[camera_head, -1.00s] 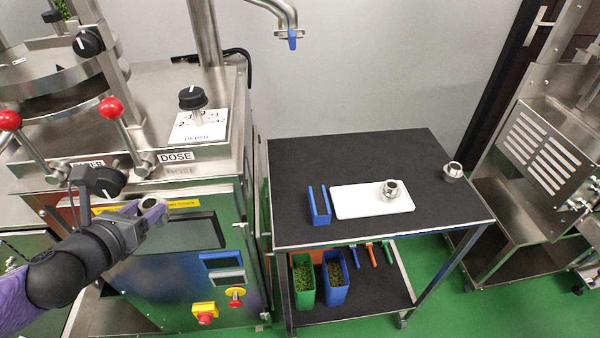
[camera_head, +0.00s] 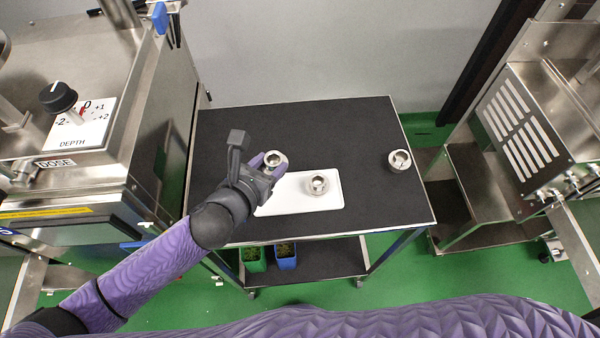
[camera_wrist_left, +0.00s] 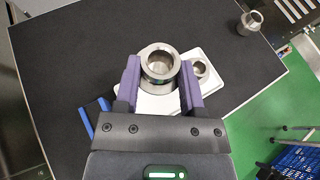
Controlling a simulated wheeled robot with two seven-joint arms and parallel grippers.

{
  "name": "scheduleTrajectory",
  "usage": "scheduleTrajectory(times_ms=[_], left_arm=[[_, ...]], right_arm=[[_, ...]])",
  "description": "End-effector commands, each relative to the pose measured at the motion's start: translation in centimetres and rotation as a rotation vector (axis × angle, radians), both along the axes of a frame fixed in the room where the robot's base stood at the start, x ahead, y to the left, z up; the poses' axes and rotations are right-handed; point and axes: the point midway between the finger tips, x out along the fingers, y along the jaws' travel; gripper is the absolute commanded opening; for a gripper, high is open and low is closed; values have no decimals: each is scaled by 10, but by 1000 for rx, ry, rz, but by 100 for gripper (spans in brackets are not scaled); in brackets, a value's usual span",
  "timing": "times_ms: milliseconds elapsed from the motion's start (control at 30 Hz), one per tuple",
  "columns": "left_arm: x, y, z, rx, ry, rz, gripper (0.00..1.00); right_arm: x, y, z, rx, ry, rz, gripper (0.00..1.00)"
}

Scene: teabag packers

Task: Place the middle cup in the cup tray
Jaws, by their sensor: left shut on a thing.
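My left gripper (camera_head: 265,168) is shut on a silver metal cup (camera_head: 275,159). The cup also shows in the left wrist view (camera_wrist_left: 158,62), between the two purple fingers, with its round opening facing the camera. It is over the left end of the white cup tray (camera_head: 300,204); the exact gap below it cannot be told. A second metal cup (camera_head: 318,184) stands on the tray, right of the held one. A third metal cup (camera_head: 399,161) stands on the table's right side, off the tray. My right gripper is not in view.
The dark table top (camera_head: 345,125) is clear behind the tray and between tray and third cup. A blue holder (camera_wrist_left: 97,108) lies left of the tray. Steel machines stand on both sides. Green and blue bins (camera_head: 286,259) are on the lower shelf.

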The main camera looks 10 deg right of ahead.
Motion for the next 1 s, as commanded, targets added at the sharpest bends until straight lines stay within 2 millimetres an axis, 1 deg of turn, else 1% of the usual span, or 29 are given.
scheduleTrajectory(times_ms=[33, 100, 267, 400, 433, 633, 767, 800, 867, 900, 933, 1000], left_arm=[[-2, -1, -22, 0, 7, 1, 0], [-1, 0, -41, 0, 8, 2, 0], [-1, 0, -62, -1, 5, 2, 0], [-1, 0, -89, 0, 6, 2, 0], [-1, 0, -93, 0, 7, 2, 0], [-1, 1, -90, 1, 3, 0, 0], [-1, 1, -94, 1, 3, 0, 0], [-1, 1, -93, 1, 3, 0, 59], [-1, 1, -93, 1, 3, 0, 72], [-1, 1, -93, 1, 3, 0, 80], [-1, 1, -93, 1, 3, 0, 86], [-1, 1, -93, 1, 3, 0, 86]], right_arm=[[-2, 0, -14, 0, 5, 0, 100], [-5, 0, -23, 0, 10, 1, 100], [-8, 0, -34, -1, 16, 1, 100], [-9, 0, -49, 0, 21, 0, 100], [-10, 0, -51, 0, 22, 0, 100], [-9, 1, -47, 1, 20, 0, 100], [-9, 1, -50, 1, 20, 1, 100], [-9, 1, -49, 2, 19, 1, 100], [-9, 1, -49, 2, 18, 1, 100], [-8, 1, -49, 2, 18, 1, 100], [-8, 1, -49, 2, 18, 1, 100], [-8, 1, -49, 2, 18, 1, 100]])
